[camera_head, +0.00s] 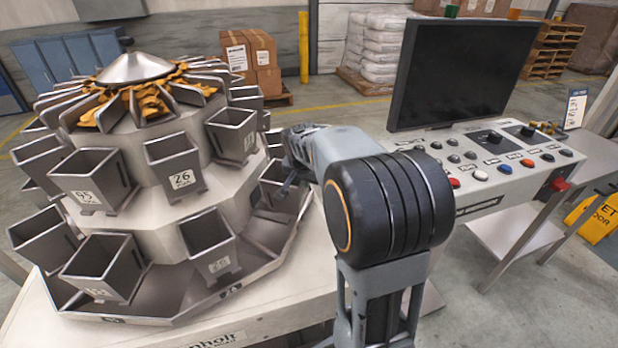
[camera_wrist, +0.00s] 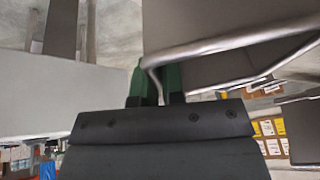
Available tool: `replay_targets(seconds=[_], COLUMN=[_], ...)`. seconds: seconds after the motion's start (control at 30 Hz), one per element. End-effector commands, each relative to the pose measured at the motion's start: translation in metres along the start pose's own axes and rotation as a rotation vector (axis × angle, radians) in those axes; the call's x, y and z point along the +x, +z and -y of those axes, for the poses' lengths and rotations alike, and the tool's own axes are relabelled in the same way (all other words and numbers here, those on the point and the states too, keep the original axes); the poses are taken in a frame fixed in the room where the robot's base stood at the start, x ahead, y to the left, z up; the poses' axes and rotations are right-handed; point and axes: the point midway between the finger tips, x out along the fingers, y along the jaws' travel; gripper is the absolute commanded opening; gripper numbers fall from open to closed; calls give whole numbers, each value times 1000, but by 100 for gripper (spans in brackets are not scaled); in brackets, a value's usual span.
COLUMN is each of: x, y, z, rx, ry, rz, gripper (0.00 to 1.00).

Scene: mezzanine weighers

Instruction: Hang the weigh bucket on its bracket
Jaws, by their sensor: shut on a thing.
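In the wrist view, my gripper (camera_wrist: 157,85) has its two green fingertips closed around a bent metal wire handle (camera_wrist: 240,38). The handle runs along a grey metal bucket (camera_wrist: 195,20), which fills the upper right of that view. In the head view, my gripper reaches the right side of the multihead weigher, largely hidden behind my own arm. A grey bucket (camera_head: 283,192) shows just below it there; I cannot tell whether it is the held one. The bracket cannot be picked out, nor can I tell whether the bucket touches it.
The weigher carries several buckets in tiers, including one marked 26 (camera_head: 175,168), under a cone (camera_head: 134,68) with orange pieces. A control console (camera_head: 500,175) with a dark monitor (camera_head: 457,72) stands to the right. A yellow floor sign (camera_head: 597,215) is at the far right.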

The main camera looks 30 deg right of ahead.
Motion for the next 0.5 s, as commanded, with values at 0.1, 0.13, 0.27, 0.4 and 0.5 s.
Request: replay_targets(seconds=[0.1,0.13,0.27,0.4,0.5], x=[-2,-2,-1,11,16], y=[-1,-1,0,4,6], z=[16,19,33,35,34], rx=[-3,-4,-2,1,1], ry=[-3,-3,-3,-2,-2], rz=[-3,-3,-2,-3,-3], gripper=[0,0,0,0,0])
